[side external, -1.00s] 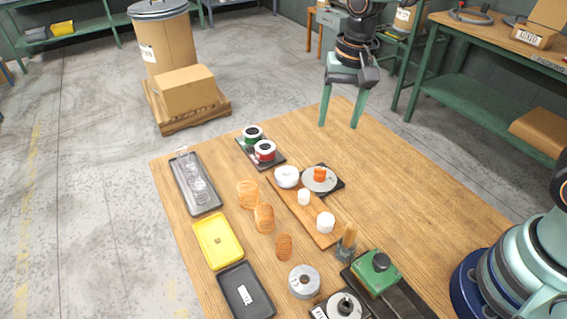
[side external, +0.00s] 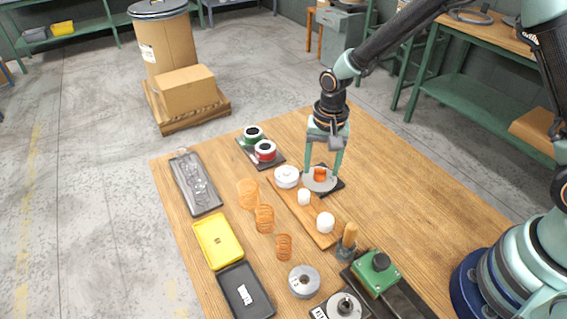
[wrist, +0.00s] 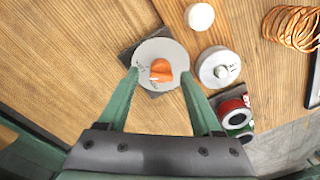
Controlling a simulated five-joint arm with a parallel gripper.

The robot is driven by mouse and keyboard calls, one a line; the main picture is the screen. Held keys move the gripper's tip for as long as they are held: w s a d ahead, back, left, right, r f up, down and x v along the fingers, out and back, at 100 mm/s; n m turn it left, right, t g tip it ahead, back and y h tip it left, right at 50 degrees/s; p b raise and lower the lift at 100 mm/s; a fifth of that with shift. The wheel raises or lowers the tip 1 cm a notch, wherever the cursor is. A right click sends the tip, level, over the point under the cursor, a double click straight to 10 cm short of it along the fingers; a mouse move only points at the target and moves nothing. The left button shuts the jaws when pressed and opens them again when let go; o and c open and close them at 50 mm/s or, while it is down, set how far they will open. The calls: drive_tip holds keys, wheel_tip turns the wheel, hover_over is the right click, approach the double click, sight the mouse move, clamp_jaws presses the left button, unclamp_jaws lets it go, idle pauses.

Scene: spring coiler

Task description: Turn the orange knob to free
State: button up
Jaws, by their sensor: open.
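The orange knob (side external: 319,174) stands on a round grey dial plate (side external: 313,185) on a dark square base, at the far part of the wooden table. In the wrist view the knob (wrist: 161,71) lies between my fingertips, on the grey dial (wrist: 152,52). My gripper (side external: 322,172) points down over the dial, its green fingers on either side of the knob. In the wrist view my gripper (wrist: 160,78) is open, with gaps between the fingers and the knob. The dial's markings are too small to read.
A white-grey round dial (side external: 287,177) sits close by on a wooden board with white knobs (side external: 325,222). Red and green spools (side external: 265,151) stand behind it. Copper-coloured springs (side external: 264,218) and a yellow tray (side external: 218,241) lie toward the left.

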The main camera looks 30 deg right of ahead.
drive_tip(key=shift+f, duration=0.6)
clamp_jaws()
